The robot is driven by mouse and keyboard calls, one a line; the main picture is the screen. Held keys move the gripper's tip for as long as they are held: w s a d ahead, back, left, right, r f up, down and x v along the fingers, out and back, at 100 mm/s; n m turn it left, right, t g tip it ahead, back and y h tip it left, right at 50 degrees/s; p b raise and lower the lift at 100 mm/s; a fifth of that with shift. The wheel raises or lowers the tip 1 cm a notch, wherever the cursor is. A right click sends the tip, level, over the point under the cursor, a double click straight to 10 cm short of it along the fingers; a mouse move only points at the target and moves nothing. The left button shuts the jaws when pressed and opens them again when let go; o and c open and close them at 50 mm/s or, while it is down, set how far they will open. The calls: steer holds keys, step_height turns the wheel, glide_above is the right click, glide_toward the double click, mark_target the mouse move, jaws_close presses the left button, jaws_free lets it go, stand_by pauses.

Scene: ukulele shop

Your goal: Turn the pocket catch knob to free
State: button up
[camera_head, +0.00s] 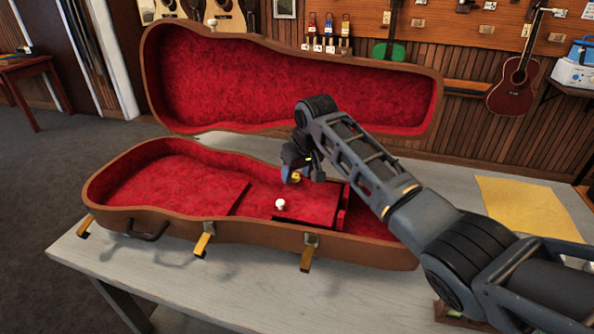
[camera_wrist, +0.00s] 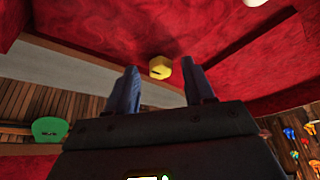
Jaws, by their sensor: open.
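The open brown case (camera_head: 290,232) has red plush lining and lies on the grey table. Inside is a red pocket lid (camera_head: 310,208) with a white round knob (camera_head: 281,204). The yellow catch knob (camera_head: 296,178) is small and sits by the lid's far edge, partly hidden by my gripper. In the wrist view the yellow catch knob (camera_wrist: 160,67) shows a dark mark on its face. My gripper (camera_head: 293,174) is open over it, and in the wrist view the fingertips (camera_wrist: 158,76) are on either side of it. I cannot tell whether they touch it.
The case's raised lid (camera_head: 300,85) stands just behind my arm. Gold latches (camera_head: 203,240) hang on the case's front side. A yellow cloth (camera_head: 525,205) lies on the table (camera_head: 180,290) to the right. Instruments hang on the wall behind.

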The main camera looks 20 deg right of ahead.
jaws_close()
stand_by(0.6)
